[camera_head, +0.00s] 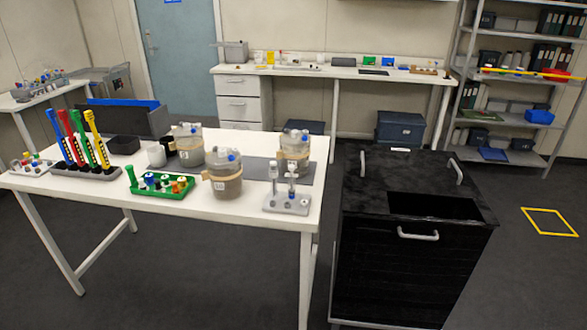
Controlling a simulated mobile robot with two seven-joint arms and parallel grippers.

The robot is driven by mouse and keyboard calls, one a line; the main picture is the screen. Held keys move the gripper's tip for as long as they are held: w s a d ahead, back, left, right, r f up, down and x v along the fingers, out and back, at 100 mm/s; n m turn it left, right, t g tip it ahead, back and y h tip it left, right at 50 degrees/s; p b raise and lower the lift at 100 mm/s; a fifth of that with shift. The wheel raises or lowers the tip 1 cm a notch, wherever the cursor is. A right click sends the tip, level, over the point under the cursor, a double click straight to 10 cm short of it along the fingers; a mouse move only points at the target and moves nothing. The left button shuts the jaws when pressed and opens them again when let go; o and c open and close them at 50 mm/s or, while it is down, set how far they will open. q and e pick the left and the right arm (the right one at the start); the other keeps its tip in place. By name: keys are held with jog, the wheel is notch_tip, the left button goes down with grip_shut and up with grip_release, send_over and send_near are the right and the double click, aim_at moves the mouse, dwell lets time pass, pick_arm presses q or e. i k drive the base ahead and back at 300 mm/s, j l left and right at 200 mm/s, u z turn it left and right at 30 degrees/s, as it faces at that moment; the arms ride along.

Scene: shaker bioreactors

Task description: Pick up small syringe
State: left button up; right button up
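A small light grey stand (285,206) sits near the front right corner of the white table. Two slim upright pieces that look like syringes stand in it, a left one (274,178) and a right one (292,184). They are too small in the picture for me to tell which is the smaller syringe. Neither of my grippers shows in the head view.
The white table (240,212) also holds jar-like vessels (226,182), a green tray (135,186) of small parts and a rack (85,171) of coloured pipettes. A black cabinet (400,265) stands right of the table. Floor in front is clear.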

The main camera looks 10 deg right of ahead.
aim_at(292, 180)
jog(key=i+j+z, duration=0.35)
jog(key=i+j, duration=0.4)
jog(key=i, duration=0.05)
